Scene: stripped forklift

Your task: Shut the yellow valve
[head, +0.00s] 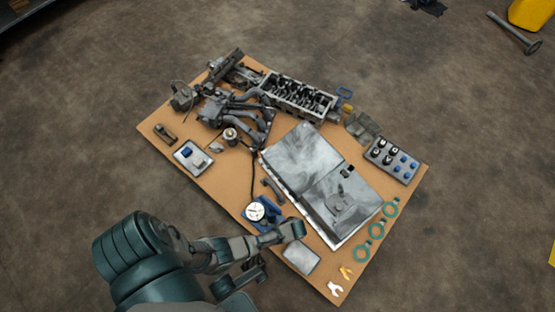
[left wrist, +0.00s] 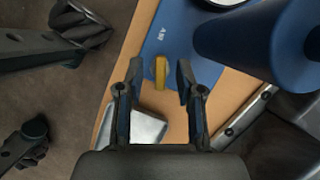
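The yellow valve (left wrist: 160,72) is a small yellow handle, seen nearly edge-on, at the edge of a blue plate (left wrist: 178,35). My left gripper (left wrist: 160,78) is open, with one finger on each side of the valve in the left wrist view. Gaps show between the fingers and the handle, so nothing is gripped. In the head view my left gripper (head: 290,230) is over the board just right of the blue gauge base (head: 250,222), and the valve is hidden there.
A white dial gauge (head: 255,211) is beside the valve. A grey metal plate (head: 301,258) lies near the gripper on the tan board (head: 225,197). A large blue cylinder (left wrist: 255,45) is close on the right in the left wrist view. Green rings (head: 377,230) lie further right.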

